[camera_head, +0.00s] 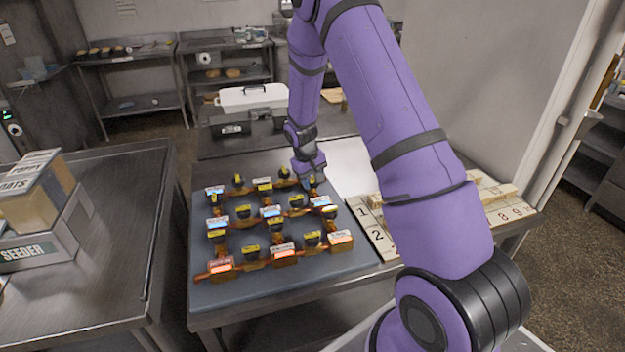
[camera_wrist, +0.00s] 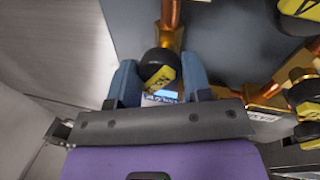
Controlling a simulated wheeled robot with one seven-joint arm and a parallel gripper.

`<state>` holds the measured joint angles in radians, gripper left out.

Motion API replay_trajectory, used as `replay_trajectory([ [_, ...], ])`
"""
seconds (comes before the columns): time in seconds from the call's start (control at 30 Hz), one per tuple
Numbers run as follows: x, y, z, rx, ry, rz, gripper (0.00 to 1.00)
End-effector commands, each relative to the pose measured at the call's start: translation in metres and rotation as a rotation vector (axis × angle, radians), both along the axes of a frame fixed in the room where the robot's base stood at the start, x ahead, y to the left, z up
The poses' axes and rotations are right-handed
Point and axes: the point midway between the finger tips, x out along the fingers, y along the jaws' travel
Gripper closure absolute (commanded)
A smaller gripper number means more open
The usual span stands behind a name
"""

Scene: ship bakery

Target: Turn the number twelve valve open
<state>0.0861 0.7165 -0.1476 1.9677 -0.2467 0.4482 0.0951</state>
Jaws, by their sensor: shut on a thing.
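A dark blue-grey board (camera_head: 300,284) on the metal table carries a grid of copper pipes with several black valve knobs, yellow tags and small lit displays. My gripper (camera_head: 312,182) reaches down to the board's back right corner. In the wrist view, my gripper (camera_wrist: 160,76) has its two blue fingers on either side of a black knob with a yellow tag (camera_wrist: 158,70) and is shut on it. The tag's number is not readable. A small lit display shows just below the knob. The number twelve valve cannot be told by its label.
A numbered panel (camera_head: 374,236) with wooden pieces lies right of the board. A white case (camera_head: 252,97) stands behind. A left metal table (camera_head: 110,235) holds boxes and a crate marked SEEDER (camera_head: 40,252). Other knobs (camera_wrist: 305,98) stand close to my gripper's right.

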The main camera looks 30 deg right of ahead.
Motion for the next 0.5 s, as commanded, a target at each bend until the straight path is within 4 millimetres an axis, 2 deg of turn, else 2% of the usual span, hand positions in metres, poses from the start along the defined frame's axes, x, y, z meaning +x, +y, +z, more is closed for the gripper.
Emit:
replay_trajectory([
  [0.5, -0.0013, 0.0018, -0.0002, 0.003, 0.000, 0.433, 0.79],
])
